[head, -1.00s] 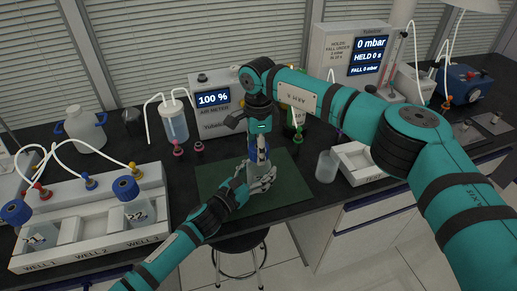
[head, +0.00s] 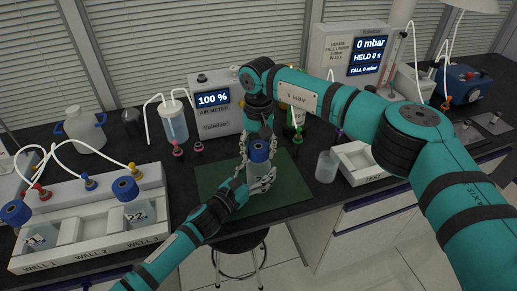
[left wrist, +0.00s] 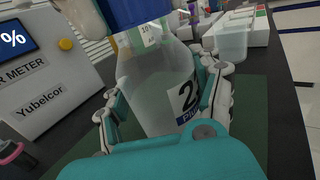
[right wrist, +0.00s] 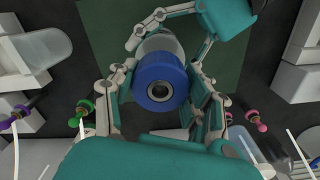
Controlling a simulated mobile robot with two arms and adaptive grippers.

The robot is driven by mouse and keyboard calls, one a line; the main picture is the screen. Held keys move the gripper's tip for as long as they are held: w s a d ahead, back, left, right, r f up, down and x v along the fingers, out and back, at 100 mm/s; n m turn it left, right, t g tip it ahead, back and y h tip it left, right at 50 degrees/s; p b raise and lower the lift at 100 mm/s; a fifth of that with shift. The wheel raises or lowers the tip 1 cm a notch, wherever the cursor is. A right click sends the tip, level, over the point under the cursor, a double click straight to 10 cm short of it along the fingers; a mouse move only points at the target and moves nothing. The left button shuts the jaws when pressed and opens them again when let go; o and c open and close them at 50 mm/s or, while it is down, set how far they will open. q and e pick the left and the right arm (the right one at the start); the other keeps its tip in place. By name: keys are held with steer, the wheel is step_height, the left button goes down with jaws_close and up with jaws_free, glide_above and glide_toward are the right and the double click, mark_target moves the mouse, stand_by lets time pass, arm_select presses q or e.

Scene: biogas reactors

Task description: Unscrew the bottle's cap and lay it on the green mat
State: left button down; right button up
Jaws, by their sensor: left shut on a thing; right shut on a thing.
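The clear bottle (left wrist: 155,85) has a white label with a dark "2", partly cut off. Its blue cap (right wrist: 160,82) is on its neck and shows in the head view (head: 260,145). My left gripper (head: 260,180) is shut around the bottle's body, fingers on both sides (left wrist: 165,110). My right gripper (right wrist: 163,85) points down from above and is shut on the cap, a finger on each side. The green mat (head: 213,188) lies under both grippers, bare where it shows. The bottle's base is hidden in the head view.
A white well rack (head: 90,240) with blue-capped bottles stands at left. An air meter (head: 213,105) and a tubed bottle (head: 173,122) stand behind the mat. A clear beaker (head: 326,166) and a white tray (head: 355,160) are to its right.

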steer(key=shift+r, duration=0.25)
steer(key=shift+r, duration=0.85)
steer(key=shift+r, duration=2)
arm_select(q)
steer(key=shift+c, duration=0.7)
jaws_free()
